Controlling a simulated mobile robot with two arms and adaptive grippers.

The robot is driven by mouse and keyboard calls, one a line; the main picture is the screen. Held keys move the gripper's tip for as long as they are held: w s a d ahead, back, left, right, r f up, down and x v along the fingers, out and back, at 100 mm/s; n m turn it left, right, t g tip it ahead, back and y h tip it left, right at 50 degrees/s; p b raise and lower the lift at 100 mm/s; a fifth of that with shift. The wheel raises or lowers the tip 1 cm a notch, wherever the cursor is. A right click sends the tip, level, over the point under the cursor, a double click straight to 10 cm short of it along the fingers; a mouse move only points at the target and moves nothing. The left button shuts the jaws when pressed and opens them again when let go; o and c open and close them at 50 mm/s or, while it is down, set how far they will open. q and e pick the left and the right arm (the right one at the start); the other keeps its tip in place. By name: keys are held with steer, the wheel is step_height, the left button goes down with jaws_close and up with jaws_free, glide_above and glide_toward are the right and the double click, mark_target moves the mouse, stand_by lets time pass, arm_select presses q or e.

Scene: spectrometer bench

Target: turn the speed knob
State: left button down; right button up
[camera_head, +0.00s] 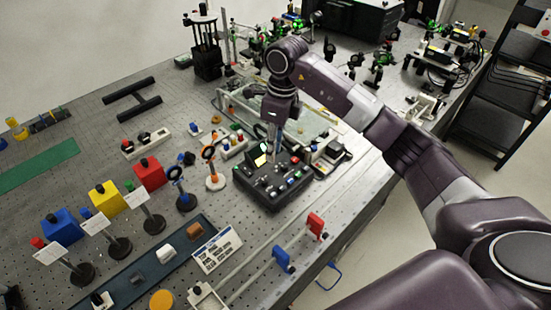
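A black control box (292,197) sits on the bench near the middle of the view. It has a small lit display (261,154) and several small knobs and buttons on its sloped top. Which of them is the speed knob is too small to tell. My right gripper (273,142) points down at the back edge of this box, close to the display. Its fingers are narrow and close together in the picture; I cannot tell whether they are open, shut or touching a knob. My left gripper is not in view.
Blue, yellow and red blocks (150,173) and white cards on stands are at the left. Lens holders (214,170) stand just left of the box. A red holder (316,224) and a blue one (283,259) are in front. Optics crowd the back.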

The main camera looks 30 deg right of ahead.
mark_target(284, 165)
steer(key=d, duration=0.1)
steer(key=d+r+h, duration=0.1)
steer(key=d, duration=0.1)
steer(key=shift+s, duration=0.1)
steer(key=shift+s+d+f, duration=0.1)
steer(key=shift+f, duration=0.2)
step_height(284, 165, down, 6)
steer(key=p, duration=0.2)
steer(key=shift+p, duration=0.4)
steer(key=shift+f, duration=0.6)
steer(key=shift+c, duration=0.2)
jaws_close()
